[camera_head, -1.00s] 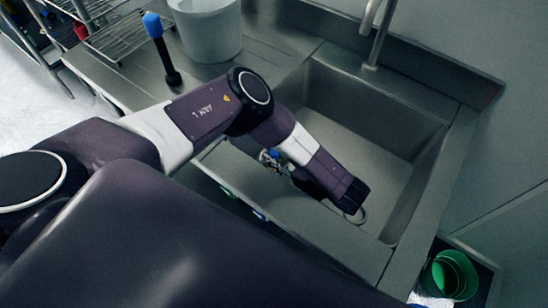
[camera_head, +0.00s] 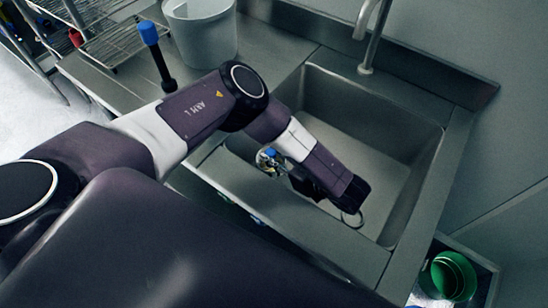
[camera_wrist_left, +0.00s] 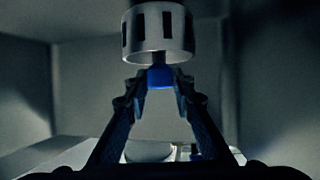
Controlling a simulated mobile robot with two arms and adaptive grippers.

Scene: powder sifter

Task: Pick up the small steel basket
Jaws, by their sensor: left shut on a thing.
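The small steel basket (camera_wrist_left: 158,32) is a slotted metal cup in the top middle of the left wrist view, with a blue grip (camera_wrist_left: 160,77) at its near end. My left gripper (camera_wrist_left: 160,90) is shut on the blue grip, its two fingertips on either side. In the head view my left gripper (camera_head: 299,184) is mostly hidden under my wrist, over the sink area. A small shiny metal piece (camera_head: 264,161) with blue on it shows to its left and seems to be the basket. My right gripper is not in view.
The sink (camera_head: 395,130) lies under my left arm, with a faucet (camera_head: 369,45) behind it. A grey bucket (camera_head: 203,35) and a blue-topped black post (camera_head: 158,60) stand on the counter at left. A green container (camera_head: 450,276) sits at lower right.

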